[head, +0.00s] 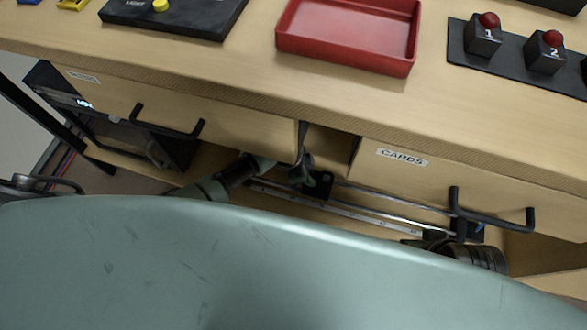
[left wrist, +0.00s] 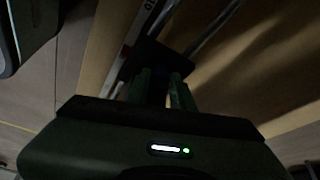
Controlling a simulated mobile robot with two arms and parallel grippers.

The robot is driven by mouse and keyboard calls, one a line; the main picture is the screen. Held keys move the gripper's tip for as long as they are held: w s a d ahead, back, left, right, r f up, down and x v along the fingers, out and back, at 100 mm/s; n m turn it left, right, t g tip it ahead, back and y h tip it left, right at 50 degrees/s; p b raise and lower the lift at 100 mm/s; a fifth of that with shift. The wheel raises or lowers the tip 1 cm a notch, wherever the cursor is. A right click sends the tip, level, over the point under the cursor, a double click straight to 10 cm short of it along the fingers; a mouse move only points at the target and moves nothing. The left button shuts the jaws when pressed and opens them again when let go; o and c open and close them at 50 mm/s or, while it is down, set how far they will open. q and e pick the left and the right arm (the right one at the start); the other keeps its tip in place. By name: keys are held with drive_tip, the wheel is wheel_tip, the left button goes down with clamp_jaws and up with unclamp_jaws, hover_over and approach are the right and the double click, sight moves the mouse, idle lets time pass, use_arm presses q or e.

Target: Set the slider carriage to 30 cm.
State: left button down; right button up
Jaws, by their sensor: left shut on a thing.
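The slider is a pair of thin metal rails (head: 375,219) with a pale scale strip, low under the desk. Its black carriage (head: 319,186) is toward the left part of the visible rails. My left gripper (head: 303,171) is shut on the carriage from the left. In the left wrist view, the fingers (left wrist: 164,90) reach the dark carriage (left wrist: 154,62), and the rails run on past it. A few scale digits show near the top edge there, but I cannot read the carriage's setting. A dark ringed part at lower right seems to be my right arm; its jaws are not clear.
The desk (head: 230,62) overhangs the slider. A left drawer (head: 225,122) and the CARDS drawer (head: 400,175), both with black handles, flank a gap above the carriage. A red tray (head: 347,62) and numbered button boxes (head: 484,42) stand on top. My pale green body hides the lower foreground.

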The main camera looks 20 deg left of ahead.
use_arm(q)
drive_tip(key=d, duration=1.3)
drive_tip(key=shift+s+d, duration=0.15)
drive_tip(key=shift+s, duration=0.05)
use_arm(e)
drive_tip(key=shift+r, duration=0.15)
use_arm(q)
drive_tip(key=c, duration=1.5)
unclamp_jaws()
drive_tip(key=p+v, duration=0.3)
drive_tip(key=v, duration=0.4)
drive_tip(key=shift+r+p, duration=0.35)
drive_tip(key=shift+p, duration=0.05)
use_arm(e)
drive_tip(key=x, duration=0.6)
